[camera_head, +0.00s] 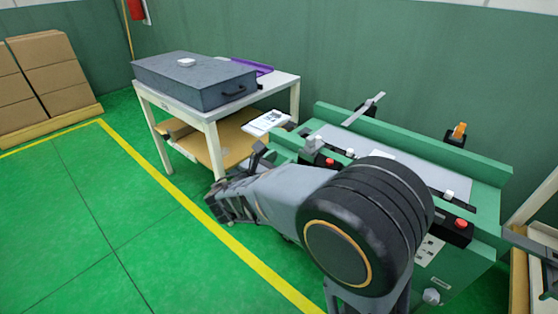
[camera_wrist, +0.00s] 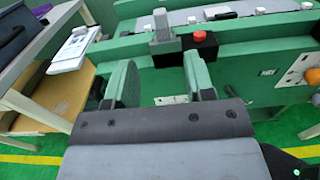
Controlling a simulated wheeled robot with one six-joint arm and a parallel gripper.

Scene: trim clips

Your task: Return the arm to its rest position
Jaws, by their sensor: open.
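My arm (camera_head: 282,192) reaches across the front of the green workstation in the head view, its large dark round joint nearest the camera. The wrist end lies low and left, by the white table's right side. My gripper (camera_wrist: 162,82) shows in the wrist view with two green fingers apart and nothing between them. It faces the green workstation (camera_wrist: 240,58), below a grey upright block (camera_wrist: 161,24) and a red button (camera_wrist: 199,37). The fingertips appear close to its front; I cannot tell whether they touch. In the head view the fingers cannot be clearly made out.
A white table (camera_head: 212,130) carries a grey case (camera_head: 195,85) and a purple tray (camera_head: 250,67). A white booklet (camera_head: 269,121) lies between table and workstation. Cardboard boxes (camera_head: 45,75) stand on a pallet at far left. The green floor (camera_head: 90,215) at left is clear.

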